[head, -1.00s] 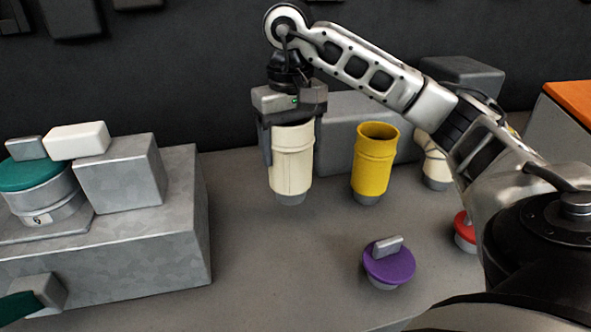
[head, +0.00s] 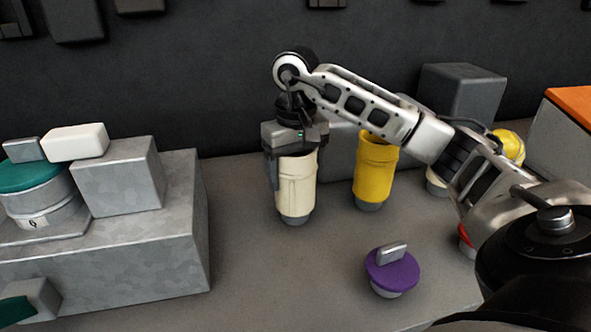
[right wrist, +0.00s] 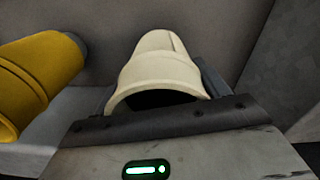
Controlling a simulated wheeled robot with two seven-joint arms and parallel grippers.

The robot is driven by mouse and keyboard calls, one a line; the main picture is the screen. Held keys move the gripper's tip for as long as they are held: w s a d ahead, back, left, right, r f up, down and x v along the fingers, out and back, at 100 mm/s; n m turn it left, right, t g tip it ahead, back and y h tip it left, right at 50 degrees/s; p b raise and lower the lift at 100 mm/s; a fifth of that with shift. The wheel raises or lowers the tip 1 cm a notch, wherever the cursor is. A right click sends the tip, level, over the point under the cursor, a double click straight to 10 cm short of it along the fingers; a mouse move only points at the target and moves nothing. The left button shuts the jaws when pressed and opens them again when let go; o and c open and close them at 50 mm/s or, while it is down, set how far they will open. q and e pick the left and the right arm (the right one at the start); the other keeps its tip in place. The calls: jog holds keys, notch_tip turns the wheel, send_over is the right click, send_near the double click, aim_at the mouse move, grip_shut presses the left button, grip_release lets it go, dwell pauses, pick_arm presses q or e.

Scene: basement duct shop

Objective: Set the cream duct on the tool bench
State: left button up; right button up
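The cream duct (head: 297,190) stands upright under my right gripper (head: 295,155), which has its fingers on either side of the duct's upper part and is shut on it. The duct's grey lower end is at or just above the grey bench top (head: 270,270); I cannot tell whether it touches. In the right wrist view the cream duct (right wrist: 160,65) sits between the fingers of the right gripper (right wrist: 160,100), its open dark mouth towards the camera. My left gripper is not in view.
A yellow duct (head: 374,175) stands close to the right. A purple lid with a grey handle (head: 392,271) lies in front. A galvanized block (head: 120,260) carrying a teal-topped canister (head: 35,195) fills the left. Grey boxes (head: 463,92) stand behind. The front middle is clear.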

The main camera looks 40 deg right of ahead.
jog(key=shift+o, duration=1.4)
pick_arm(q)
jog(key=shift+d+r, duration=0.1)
pick_arm(e)
jog(key=shift+r, duration=0.3)
notch_tip(320, 180, up, 11)
jog(key=p, duration=0.4)
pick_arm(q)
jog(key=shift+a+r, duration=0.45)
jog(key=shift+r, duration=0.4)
pick_arm(e)
jog(key=shift+r, duration=0.4)
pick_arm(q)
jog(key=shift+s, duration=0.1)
